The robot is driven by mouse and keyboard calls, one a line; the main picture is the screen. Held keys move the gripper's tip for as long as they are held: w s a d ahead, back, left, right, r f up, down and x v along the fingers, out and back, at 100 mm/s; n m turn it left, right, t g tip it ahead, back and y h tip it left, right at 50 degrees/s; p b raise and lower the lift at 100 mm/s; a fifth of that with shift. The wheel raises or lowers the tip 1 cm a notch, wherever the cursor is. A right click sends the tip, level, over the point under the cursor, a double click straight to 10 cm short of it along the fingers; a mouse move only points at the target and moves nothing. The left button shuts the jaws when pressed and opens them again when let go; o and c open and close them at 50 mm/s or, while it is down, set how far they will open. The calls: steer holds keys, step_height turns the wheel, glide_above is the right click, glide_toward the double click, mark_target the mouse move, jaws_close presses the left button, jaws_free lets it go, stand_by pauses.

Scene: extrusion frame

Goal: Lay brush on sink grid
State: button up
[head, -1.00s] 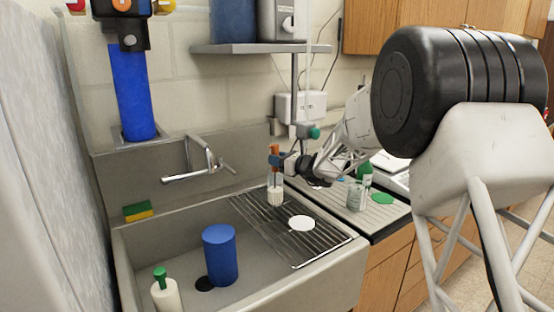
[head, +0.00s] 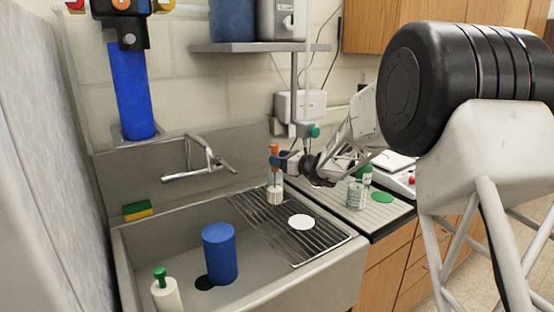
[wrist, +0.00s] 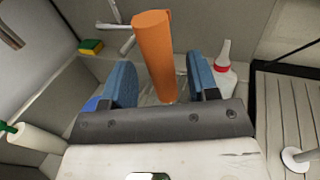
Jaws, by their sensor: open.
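The brush has an orange handle (head: 274,152) and a white head (head: 275,195). It stands roughly upright at the back of the wire sink grid (head: 285,240); whether its head touches the grid is unclear. My gripper (head: 282,160) is open at the handle's upper part. In the wrist view the orange handle (wrist: 154,50) rises between the two blue fingers of my gripper (wrist: 160,78), with gaps visible on both sides. The brush head is hidden there. A white disc (head: 301,222) lies on the grid.
A blue cylinder (head: 220,252) and a green-topped white bottle (head: 166,292) stand in the sink to the left. A faucet (head: 198,160) is behind. A red-capped bottle (wrist: 224,72) is near the right finger. A jar (head: 356,195) stands on the right-hand drainboard.

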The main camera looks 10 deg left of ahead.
steer(key=v, duration=1)
steer(key=shift+d, duration=0.25)
steer(key=shift+s, duration=0.2)
stand_by(0.3)
steer(key=s+d+r+n+g+h, duration=0.1)
steer(key=s+d+n+g+h, duration=0.2)
steer(key=s, duration=0.5)
steer(key=s+d+r+n+h, duration=0.15)
steer(key=s+n, duration=0.25)
steer(key=s, duration=0.5)
steer(key=s+d+r+n+g+h, duration=0.2)
steer(key=s+d+n, duration=0.2)
steer(key=s, duration=0.4)
steer(key=s+d+f+n+h, duration=0.2)
steer(key=s+d, duration=0.4)
steer(key=s, duration=0.4)
steer(key=s+d+f+n+h, duration=0.2)
steer(key=s+d+n+h, duration=0.3)
steer(key=s, duration=0.5)
steer(key=s+d+f+n+h, duration=0.2)
steer(key=s+d+n+h, duration=0.1)
steer(key=s+d, duration=0.4)
steer(key=s+n, duration=0.1)
steer(key=s, duration=0.2)
steer(key=shift+d+t, duration=0.2)
steer(key=shift+t, duration=0.2)
